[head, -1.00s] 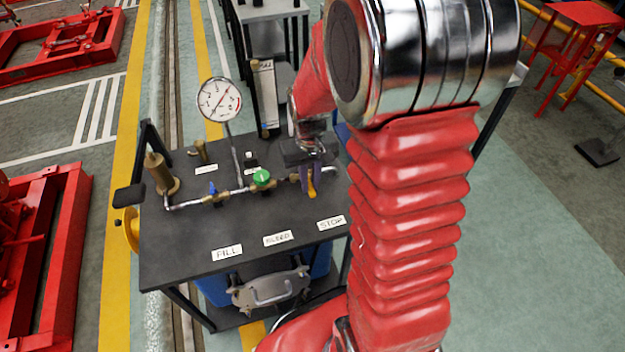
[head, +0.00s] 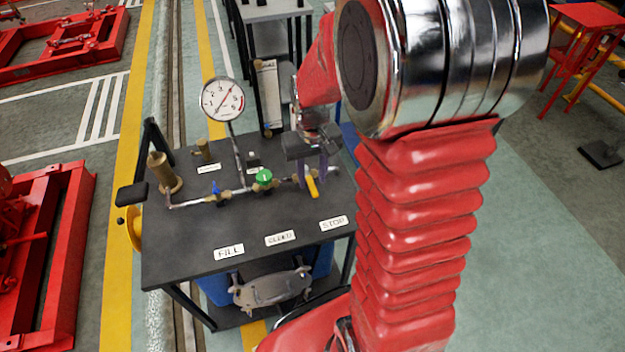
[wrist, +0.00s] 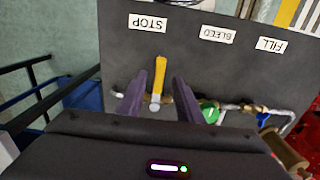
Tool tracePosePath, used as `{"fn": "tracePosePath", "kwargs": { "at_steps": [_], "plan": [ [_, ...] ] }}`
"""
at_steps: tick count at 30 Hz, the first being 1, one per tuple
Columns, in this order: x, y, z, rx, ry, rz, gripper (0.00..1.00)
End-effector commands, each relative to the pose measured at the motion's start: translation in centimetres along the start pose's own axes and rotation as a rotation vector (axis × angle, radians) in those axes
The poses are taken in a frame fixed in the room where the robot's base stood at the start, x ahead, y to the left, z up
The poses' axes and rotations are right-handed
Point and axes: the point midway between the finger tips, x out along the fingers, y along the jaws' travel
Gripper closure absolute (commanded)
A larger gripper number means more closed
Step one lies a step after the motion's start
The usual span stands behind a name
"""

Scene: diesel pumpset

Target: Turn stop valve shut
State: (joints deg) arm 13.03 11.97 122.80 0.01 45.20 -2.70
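The stop valve's yellow lever (head: 312,187) is on the right part of the pipe on the dark bench top. It points towards the STOP label (head: 333,223), across the pipe. My gripper (head: 312,178) is over this valve, pointing down. In the wrist view, the lever (wrist: 160,76) shows between the two purple fingers of my gripper (wrist: 158,82), with a gap on each side. The fingers are open and nothing is held. How far down they reach beside the lever is hard to tell.
To the left on the same pipe are a green bleed knob (head: 264,177) and a blue fill handle (head: 216,188). A pressure gauge (head: 222,99) stands behind them on a thin stem. A brass fitting (head: 160,172) is at the left. The bench front (head: 190,268) is clear around the labels.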

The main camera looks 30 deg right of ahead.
Motion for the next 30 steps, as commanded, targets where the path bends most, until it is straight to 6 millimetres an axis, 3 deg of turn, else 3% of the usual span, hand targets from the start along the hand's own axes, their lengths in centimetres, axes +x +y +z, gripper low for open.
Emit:
{"fn": "tracePosePath", "kwargs": {
  "at_steps": [18, 30],
  "plan": [
    [-10.2, 0.0, 0.0, 0.000, 0.001, 0.000, 0.67],
    [-11.3, 0.0, 0.1, 0.001, -0.001, 0.000, 0.67]
  ]
}}
